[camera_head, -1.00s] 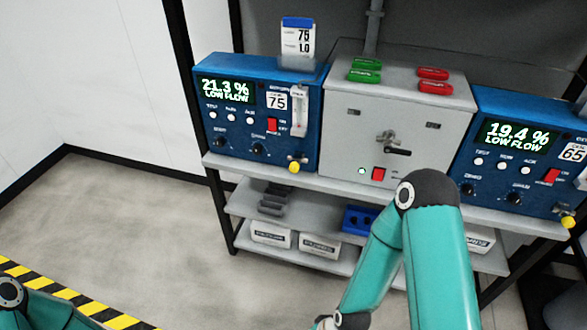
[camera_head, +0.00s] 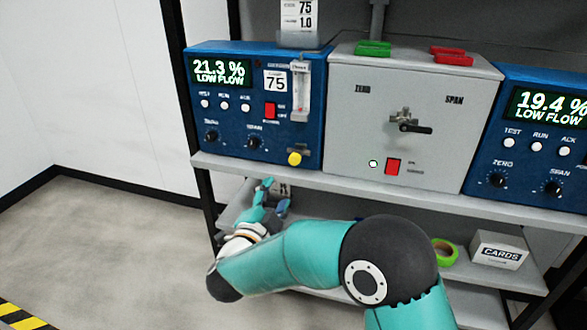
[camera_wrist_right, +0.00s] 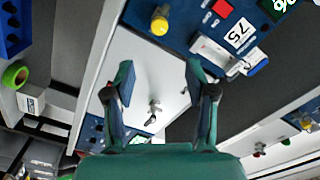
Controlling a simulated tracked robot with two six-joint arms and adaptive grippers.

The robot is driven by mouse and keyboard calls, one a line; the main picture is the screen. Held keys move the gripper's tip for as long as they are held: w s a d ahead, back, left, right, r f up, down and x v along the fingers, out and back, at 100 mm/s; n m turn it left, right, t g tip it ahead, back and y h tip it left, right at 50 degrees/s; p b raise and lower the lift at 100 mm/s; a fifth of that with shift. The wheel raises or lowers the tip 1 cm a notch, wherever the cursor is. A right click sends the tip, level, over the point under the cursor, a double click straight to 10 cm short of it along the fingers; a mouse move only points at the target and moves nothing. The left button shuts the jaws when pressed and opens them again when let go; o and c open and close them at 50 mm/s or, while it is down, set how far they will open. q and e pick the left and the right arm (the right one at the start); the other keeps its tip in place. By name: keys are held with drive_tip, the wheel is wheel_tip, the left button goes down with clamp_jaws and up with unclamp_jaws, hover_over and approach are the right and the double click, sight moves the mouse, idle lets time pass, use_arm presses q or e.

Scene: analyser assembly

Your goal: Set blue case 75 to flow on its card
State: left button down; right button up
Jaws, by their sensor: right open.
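Blue case 75 (camera_head: 230,70) stands on the shelf at left, its screen (camera_head: 220,71) reading 21.3 % LOW FLOW. Its clear flow tube (camera_head: 299,92) is on the right of its front, above the yellow knob (camera_head: 294,159). The card (camera_head: 298,15) behind the case top shows 75 and 1.0; its top is cut off. My right gripper (camera_head: 268,197) is below the case's front edge, apart from the knob. In the right wrist view the gripper (camera_wrist_right: 158,78) is open and empty, with the yellow knob (camera_wrist_right: 159,22) beyond its fingers. My left gripper is out of view.
A grey box (camera_head: 350,110) with a lever (camera_head: 410,123) and red switch stands right of case 75. Another blue case (camera_head: 535,150) reads 19.4 % LOW FLOW. Green tape (camera_head: 445,252) and a CARDS box (camera_head: 497,250) are on the lower shelf. My right arm crosses before the shelves.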

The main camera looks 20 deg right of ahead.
sight(294, 161)
drive_tip(key=x, duration=1.6)
drive_tip(key=shift+f, duration=0.1)
